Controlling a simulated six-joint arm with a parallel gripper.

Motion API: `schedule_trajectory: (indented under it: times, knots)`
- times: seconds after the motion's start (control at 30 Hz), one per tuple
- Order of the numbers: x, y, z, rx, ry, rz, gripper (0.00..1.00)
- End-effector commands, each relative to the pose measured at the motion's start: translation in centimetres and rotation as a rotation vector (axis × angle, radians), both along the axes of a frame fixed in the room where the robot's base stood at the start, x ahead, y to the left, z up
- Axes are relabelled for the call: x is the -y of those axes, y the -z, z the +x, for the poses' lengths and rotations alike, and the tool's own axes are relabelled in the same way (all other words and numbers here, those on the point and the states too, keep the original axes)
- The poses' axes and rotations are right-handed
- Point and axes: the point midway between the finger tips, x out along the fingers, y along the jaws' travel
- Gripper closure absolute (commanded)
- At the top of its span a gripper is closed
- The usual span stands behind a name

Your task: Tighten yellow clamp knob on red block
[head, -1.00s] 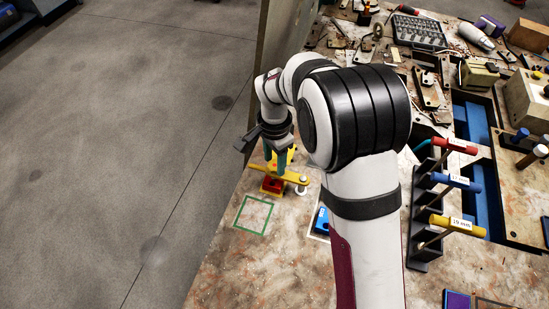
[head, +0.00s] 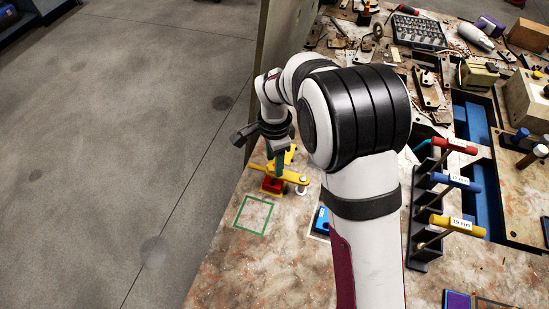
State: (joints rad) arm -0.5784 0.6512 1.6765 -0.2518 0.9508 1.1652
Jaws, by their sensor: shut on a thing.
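The red block (head: 271,185) sits on the bench near its left edge, in a yellow clamp (head: 296,178) whose bar passes over it. My gripper (head: 279,165) points down at the clamp from above, its teal fingers just over the bar. It is shut on the yellow clamp knob, which is mostly hidden by the fingers and wrist. The block stands upright under the bar.
A green square outline (head: 236,214) lies empty in front of the clamp. A blue block (head: 321,220) is beside my arm, partly hidden. A black rack with red, blue and yellow-handled tools (head: 458,223) stands at right. Clutter fills the back.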

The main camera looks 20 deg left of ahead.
Motion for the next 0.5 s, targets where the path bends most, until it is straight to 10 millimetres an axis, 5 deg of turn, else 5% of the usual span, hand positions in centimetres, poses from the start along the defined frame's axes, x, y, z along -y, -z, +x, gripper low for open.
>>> schedule_trajectory:
  times: [0.13,0.5]
  knots:
    - [-0.08,-0.19,0.16,0.005,-0.001,0.003,0.30]
    - [-0.07,-0.87,0.13,0.004,-0.002,0.003,0.30]
